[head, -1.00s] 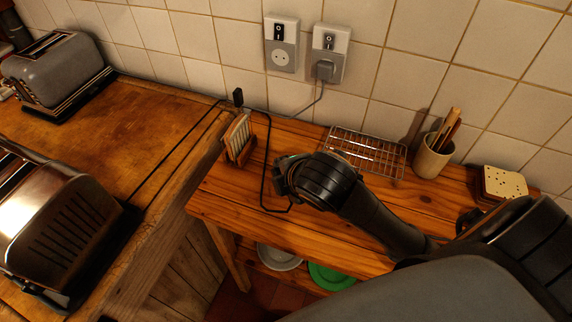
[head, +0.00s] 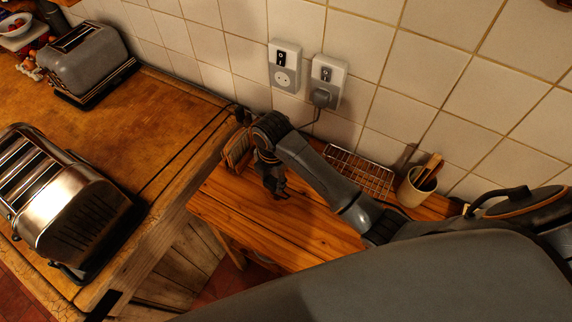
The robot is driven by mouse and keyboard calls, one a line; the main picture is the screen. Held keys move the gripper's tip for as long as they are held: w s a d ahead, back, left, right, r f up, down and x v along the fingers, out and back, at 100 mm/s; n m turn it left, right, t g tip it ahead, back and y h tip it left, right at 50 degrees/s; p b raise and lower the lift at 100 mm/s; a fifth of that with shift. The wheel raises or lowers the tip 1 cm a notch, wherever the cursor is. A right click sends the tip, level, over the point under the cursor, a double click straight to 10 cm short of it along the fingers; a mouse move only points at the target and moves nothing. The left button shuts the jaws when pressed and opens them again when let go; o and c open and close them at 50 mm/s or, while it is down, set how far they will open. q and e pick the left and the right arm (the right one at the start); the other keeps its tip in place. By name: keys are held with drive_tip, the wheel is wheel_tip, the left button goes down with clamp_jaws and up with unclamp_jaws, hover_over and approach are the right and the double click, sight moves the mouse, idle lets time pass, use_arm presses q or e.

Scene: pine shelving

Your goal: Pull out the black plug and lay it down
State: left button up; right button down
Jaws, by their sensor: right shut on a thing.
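My right gripper (head: 276,192) points down above the wooden side table, near its left part. It is shut on a small dark thing at its tips, which looks like the black plug (head: 283,192); dark fingers and dark plug are hard to tell apart. The left wall socket (head: 286,78) is empty, its round face bare. A grey plug (head: 321,96) sits in the right wall socket (head: 328,72), with its cord running down behind my arm. My left gripper is not in view.
A toast rack (head: 236,150) stands just left of my right gripper. A wire rack (head: 358,174) and a utensil cup (head: 416,188) stand to the right. A shiny toaster (head: 62,200) and a grey toaster (head: 88,62) stand on the counter. The table's front (head: 250,230) is bare.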

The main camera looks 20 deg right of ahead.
sight(273, 190)
drive_tip(key=shift+s+a+r+n+g+p, duration=0.1)
drive_tip(key=shift+s+r+n+g+p, duration=0.1)
drive_tip(key=shift+r+n, duration=0.35)
drive_tip(key=shift+s+a+r+n+g+p, duration=0.1)
drive_tip(key=shift+s+r+n+p, duration=0.2)
drive_tip(key=shift+r, duration=0.35)
drive_tip(key=shift+d+f, duration=0.1)
drive_tip(key=shift+f, duration=3.15)
drive_tip(key=c, duration=0.7)
unclamp_jaws()
wheel_tip(273, 190, up, 12)
